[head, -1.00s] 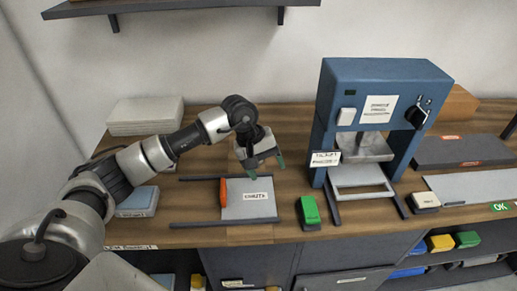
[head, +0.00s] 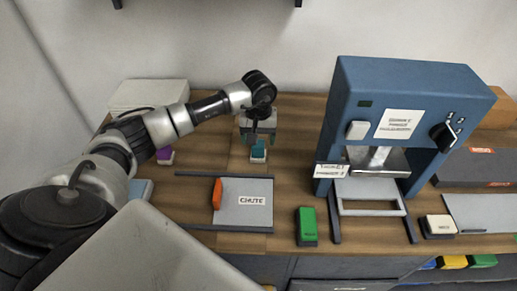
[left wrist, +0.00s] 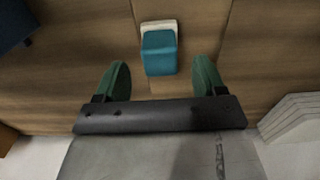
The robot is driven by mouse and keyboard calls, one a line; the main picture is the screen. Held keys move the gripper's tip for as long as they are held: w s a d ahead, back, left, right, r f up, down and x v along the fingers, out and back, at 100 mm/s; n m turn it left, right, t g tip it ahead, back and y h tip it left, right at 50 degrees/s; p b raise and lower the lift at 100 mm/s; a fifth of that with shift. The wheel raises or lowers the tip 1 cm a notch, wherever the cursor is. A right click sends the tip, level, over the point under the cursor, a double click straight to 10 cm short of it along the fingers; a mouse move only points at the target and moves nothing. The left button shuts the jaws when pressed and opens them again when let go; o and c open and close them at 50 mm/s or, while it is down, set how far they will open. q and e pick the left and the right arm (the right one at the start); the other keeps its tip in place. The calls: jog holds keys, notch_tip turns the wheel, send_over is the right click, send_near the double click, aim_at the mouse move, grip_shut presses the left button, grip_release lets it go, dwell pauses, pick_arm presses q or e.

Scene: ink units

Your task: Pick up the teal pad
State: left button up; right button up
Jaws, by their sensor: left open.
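The teal pad (head: 259,149), a small teal block on a whitish base, stands on the wooden counter behind the chute plate. In the left wrist view the teal pad (left wrist: 159,53) lies just beyond the fingertips, near the midline between them. My left gripper (head: 259,137) is above the pad in the head view, pointing down. In the left wrist view its two green fingers (left wrist: 162,72) are spread apart with nothing between them. My right gripper is not in view.
A purple pad (head: 165,156) stands to the left, partly behind my arm. In front are the chute plate (head: 250,212) with an orange bar and a green pad (head: 307,226). A blue press (head: 405,85) stands to the right. A pale stack (head: 148,94) is at the back left.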

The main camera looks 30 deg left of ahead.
aim_at(258, 148)
pick_arm(q)
notch_tip(258, 148, down, 4)
jog(key=shift+s+r+p, duration=0.1)
jog(key=shift+r+p, duration=0.05)
jog(key=shift+p, duration=0.55)
jog(key=shift+f, duration=0.45)
jog(key=c, duration=1)
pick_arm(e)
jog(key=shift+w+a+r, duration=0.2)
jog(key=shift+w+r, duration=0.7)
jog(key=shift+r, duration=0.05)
